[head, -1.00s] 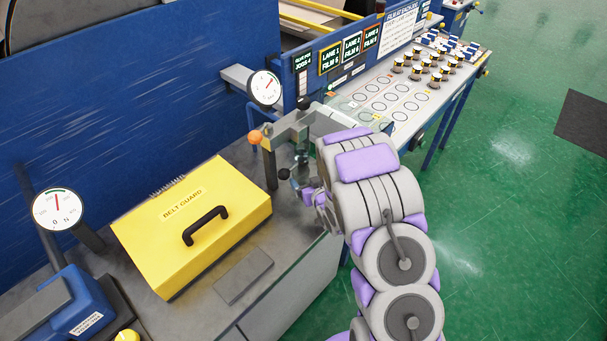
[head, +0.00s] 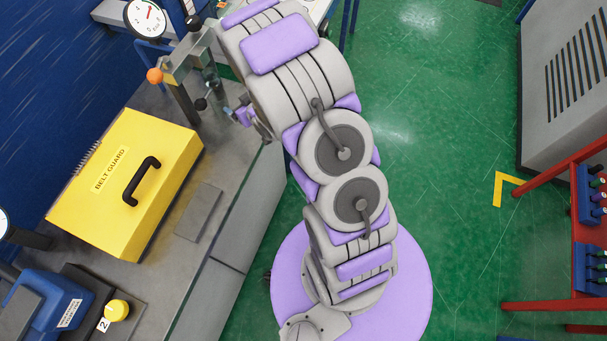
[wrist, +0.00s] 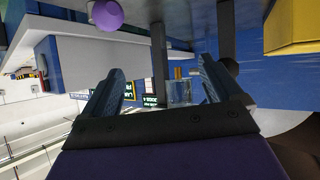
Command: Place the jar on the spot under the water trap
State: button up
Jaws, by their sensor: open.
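In the wrist view my gripper (wrist: 160,70) is open, its two dark fingers spread wide with nothing held between them. A small clear vessel (wrist: 179,92) with an amber end shows beyond the fingers; I cannot tell whether it is the jar or part of the water trap. In the head view my gripper (head: 243,114) is mostly hidden by my own arm. The spot under the water trap cannot be made out.
A yellow belt guard box (head: 125,180) with a black handle lies on the grey bench (head: 160,285). A round gauge (head: 145,18) stands behind the fixture. Green floor (head: 450,120) is open to the right, with a red rack (head: 560,305) and a grey vented cabinet (head: 560,90) beyond.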

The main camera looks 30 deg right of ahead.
jog(key=s+d+r+m+g+h, duration=0.25)
jog(key=s+r+g, duration=0.45)
jog(key=s+r, duration=0.55)
jog(key=s+a+r+g, duration=0.2)
jog(key=s+r, duration=0.1)
jog(key=s, duration=0.6)
jog(key=s+a+r+g+y, duration=0.1)
jog(key=s+a+r+g, duration=0.1)
jog(key=s, duration=0.8)
jog(key=s+a+r+g, duration=0.2)
jog(key=s+r, duration=0.2)
jog(key=s, duration=0.5)
jog(key=shift+s+a+r+g, duration=0.25)
jog(key=shift+s+r+g, duration=0.1)
jog(key=shift+r+g, duration=0.05)
jog(key=shift+n, duration=0.25)
notch_tip(320, 180, down, 2)
jog(key=shift+f+b, duration=0.25)
jog(key=shift+b, duration=0.95)
